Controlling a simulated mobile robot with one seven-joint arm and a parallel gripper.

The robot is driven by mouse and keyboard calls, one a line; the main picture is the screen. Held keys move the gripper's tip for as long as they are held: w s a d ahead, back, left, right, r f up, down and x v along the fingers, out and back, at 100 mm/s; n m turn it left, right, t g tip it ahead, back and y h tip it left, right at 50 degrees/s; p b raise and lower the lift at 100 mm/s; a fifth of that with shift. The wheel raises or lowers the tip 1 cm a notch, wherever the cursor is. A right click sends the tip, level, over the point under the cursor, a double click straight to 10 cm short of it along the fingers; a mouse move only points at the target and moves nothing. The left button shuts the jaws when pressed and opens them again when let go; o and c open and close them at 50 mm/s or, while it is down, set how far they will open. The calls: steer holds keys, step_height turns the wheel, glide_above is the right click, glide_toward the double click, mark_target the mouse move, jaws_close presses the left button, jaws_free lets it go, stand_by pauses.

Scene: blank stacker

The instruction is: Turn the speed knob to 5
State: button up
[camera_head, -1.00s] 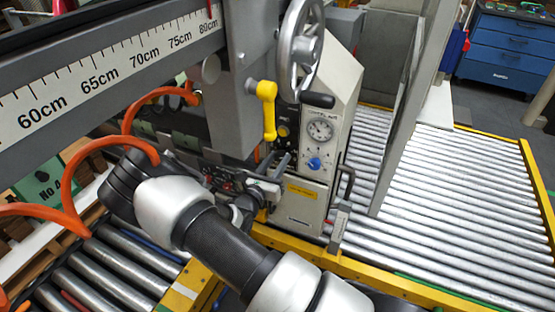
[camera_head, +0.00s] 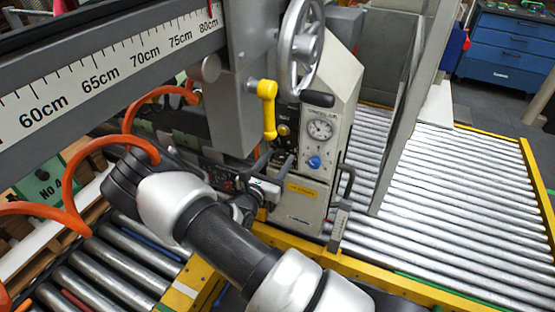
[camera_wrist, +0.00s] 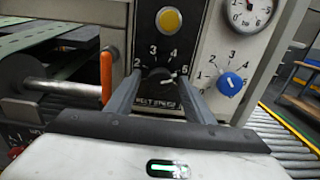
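A black speed knob (camera_wrist: 160,76) sits on a dark panel in the wrist view, with white numbers from 2 to 5 arched over it. My gripper (camera_wrist: 160,82) reaches toward the panel with one finger on each side of this knob. The fingers are apart, and I see no clear grip on the knob. Where its pointer stands is hard to read. In the head view my gripper (camera_head: 275,160) is at the control box, and the knob is mostly hidden there.
A blue knob (camera_wrist: 231,83) with its own number dial is right of the black one, below a round gauge (camera_wrist: 250,10). A yellow button (camera_wrist: 169,19) is above. An orange lever (camera_wrist: 106,75) stands close on the left. A handwheel (camera_head: 302,45) is above the box.

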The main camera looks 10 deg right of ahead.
steer(key=p+v, duration=0.1)
steer(key=v, duration=1.6)
steer(key=shift+s, duration=0.15)
steer(key=shift+a, duration=0.1)
